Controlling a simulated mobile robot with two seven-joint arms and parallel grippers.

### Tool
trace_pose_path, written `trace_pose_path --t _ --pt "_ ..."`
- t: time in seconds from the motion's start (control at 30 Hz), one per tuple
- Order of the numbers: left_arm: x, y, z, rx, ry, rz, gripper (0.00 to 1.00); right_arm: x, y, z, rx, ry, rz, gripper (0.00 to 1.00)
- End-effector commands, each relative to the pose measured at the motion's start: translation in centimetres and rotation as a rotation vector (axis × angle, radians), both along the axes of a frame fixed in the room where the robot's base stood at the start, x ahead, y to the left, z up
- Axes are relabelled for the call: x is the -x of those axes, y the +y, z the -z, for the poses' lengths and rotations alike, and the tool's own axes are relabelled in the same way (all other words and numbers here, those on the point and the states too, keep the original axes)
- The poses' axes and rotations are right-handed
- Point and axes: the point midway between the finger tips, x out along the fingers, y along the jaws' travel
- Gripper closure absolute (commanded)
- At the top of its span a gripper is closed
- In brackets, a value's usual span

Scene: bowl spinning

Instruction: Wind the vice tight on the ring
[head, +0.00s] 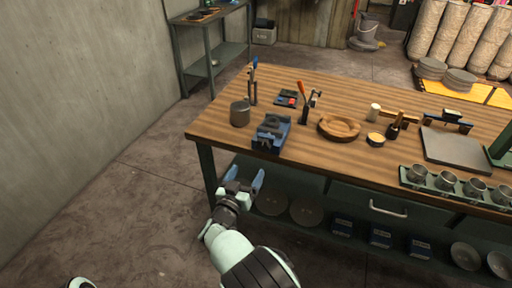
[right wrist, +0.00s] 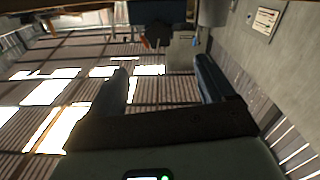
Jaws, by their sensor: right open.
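A blue and dark grey vice (head: 271,132) sits at the near left edge of the wooden workbench (head: 300,165). I cannot make out its handle or a ring in its jaws at this size. My right gripper (head: 245,179) is in front of the bench and below the vice, apart from it. Its two fingers are spread with nothing between them, which also shows in the right wrist view (right wrist: 160,78). My left gripper is not in view.
A grey cup (head: 240,114) stands left of the vice, and a round wooden dish (head: 338,127) lies to its right. Several metal cups (head: 446,181) stand in a tray at the bench's right front. A lower shelf holds discs and blue boxes (head: 343,227). The floor at left is clear.

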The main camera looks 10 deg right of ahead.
Motion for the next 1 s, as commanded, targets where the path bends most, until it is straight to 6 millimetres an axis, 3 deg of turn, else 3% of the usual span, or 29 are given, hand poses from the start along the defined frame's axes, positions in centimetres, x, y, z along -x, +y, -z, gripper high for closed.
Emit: trace_pose_path --t 0.6,1.0 --pt "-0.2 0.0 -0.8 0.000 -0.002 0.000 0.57 -9.4 -6.4 0.0 0.002 0.002 0.000 0.18" --pt "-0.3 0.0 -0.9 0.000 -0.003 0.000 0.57 -10.5 -7.1 0.1 0.001 0.002 -0.002 0.18"
